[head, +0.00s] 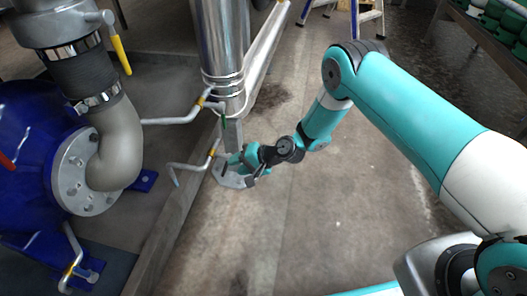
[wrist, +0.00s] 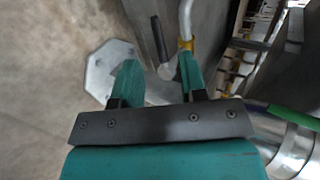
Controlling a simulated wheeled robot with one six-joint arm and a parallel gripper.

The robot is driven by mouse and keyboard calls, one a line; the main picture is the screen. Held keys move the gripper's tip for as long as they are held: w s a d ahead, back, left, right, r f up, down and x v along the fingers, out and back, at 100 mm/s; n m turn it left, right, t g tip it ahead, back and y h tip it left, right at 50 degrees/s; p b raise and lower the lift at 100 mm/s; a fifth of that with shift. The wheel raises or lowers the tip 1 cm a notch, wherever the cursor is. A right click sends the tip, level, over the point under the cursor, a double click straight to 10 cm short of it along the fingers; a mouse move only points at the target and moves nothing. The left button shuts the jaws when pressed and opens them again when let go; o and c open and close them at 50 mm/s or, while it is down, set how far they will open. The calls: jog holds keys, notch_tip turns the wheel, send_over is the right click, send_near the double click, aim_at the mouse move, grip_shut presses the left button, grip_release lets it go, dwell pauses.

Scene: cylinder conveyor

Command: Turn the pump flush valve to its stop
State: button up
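My gripper (head: 238,161) is out in front of the steel column, by a thin grey pipe. In the wrist view my gripper (wrist: 159,68) is open, its two teal fingers apart and nothing held. A dark lever handle (wrist: 159,38) stands just beyond the gap between the fingertips, beside a grey rounded end (wrist: 166,72). A pale pipe with a brass fitting (wrist: 186,44) is close to the right finger. I cannot tell for sure that this lever is the pump flush valve. A green handle (wrist: 291,119) lies to the right; it hangs by the column in the head view (head: 223,122).
The shiny steel column (head: 220,40) stands on a floor plate (head: 233,180) beside my gripper. A blue pump (head: 30,150) with a grey elbow pipe (head: 120,150) and a yellow lever (head: 121,55) is at left. A low kerb (head: 165,225) runs alongside.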

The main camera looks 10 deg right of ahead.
jog(key=p+v, duration=0.3)
jog(key=v, duration=0.8)
jog(key=shift+s+p, duration=0.2)
jog(key=shift+p, duration=0.2)
jog(key=shift+d, duration=0.15)
